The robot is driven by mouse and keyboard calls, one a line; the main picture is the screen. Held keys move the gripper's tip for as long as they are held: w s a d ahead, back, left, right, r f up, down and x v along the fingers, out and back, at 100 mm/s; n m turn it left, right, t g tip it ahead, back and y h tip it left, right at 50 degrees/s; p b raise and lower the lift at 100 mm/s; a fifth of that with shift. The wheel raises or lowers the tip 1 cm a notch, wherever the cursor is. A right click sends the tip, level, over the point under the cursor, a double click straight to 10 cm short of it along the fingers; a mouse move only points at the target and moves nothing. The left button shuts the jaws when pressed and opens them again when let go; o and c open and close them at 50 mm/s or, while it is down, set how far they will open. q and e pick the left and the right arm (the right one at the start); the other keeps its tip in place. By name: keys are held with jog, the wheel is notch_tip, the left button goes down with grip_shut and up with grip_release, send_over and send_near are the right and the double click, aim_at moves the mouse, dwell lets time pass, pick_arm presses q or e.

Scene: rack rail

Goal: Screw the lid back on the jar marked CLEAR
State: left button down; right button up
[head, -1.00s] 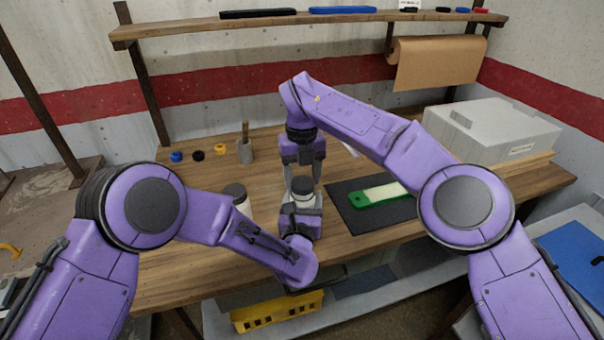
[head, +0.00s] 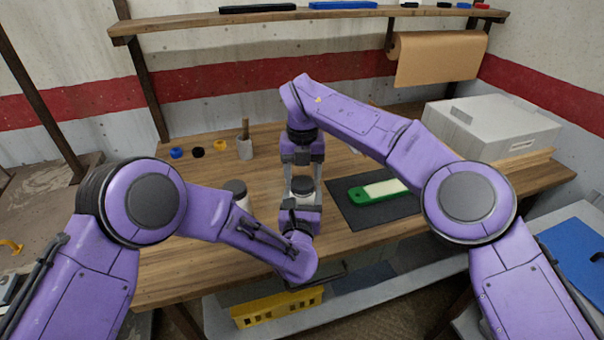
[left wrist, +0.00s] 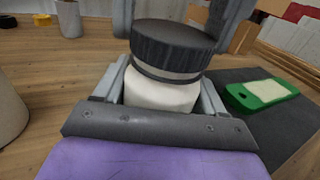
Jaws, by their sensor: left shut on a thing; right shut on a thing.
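A white jar with a ribbed black lid (left wrist: 172,48) stands upright in my left gripper (left wrist: 160,100), which is shut around the jar's white body (left wrist: 160,95). In the head view the lid (head: 302,185) shows between my two grippers. The lid is on top of the jar, with a narrow grey band below it; I cannot tell how tightly it sits. My right gripper (head: 302,172) points down from above and is shut on the lid, a finger on either side. No marking shows on the jar's visible face.
A second jar with a dark lid (head: 236,187) stands left, partly behind my left arm. A cup (head: 245,149) and small blue, black and yellow pieces (head: 198,152) lie behind. A green-and-cream object (head: 380,191) lies on a dark mat (head: 350,215). A grey box (head: 490,130) stands right.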

jog(key=m, duration=0.5)
jog(key=shift+d+m, duration=0.2)
jog(key=shift+m, duration=0.2)
jog(key=m, duration=0.3)
jog(key=shift+s, duration=0.1)
jog(key=m, duration=0.5)
jog(key=shift+s+d+m, duration=0.15)
jog(key=shift+m, duration=0.15)
jog(key=m, duration=0.3)
jog(key=shift+s, duration=0.1)
jog(key=m, duration=0.5)
jog(key=shift+s+m, duration=0.15)
jog(key=shift+m, duration=0.25)
jog(key=m, duration=0.5)
jog(key=shift+s+a+f+m, duration=0.1)
jog(key=shift+a+m, duration=0.1)
jog(key=shift+m, duration=0.2)
jog(key=shift+s+a+f+m, duration=0.1)
jog(key=shift+s+a+m, duration=0.1)
jog(key=shift+m, duration=1.4)
jog(key=shift+w+d+m, duration=0.1)
jog(key=shift+m, duration=0.4)
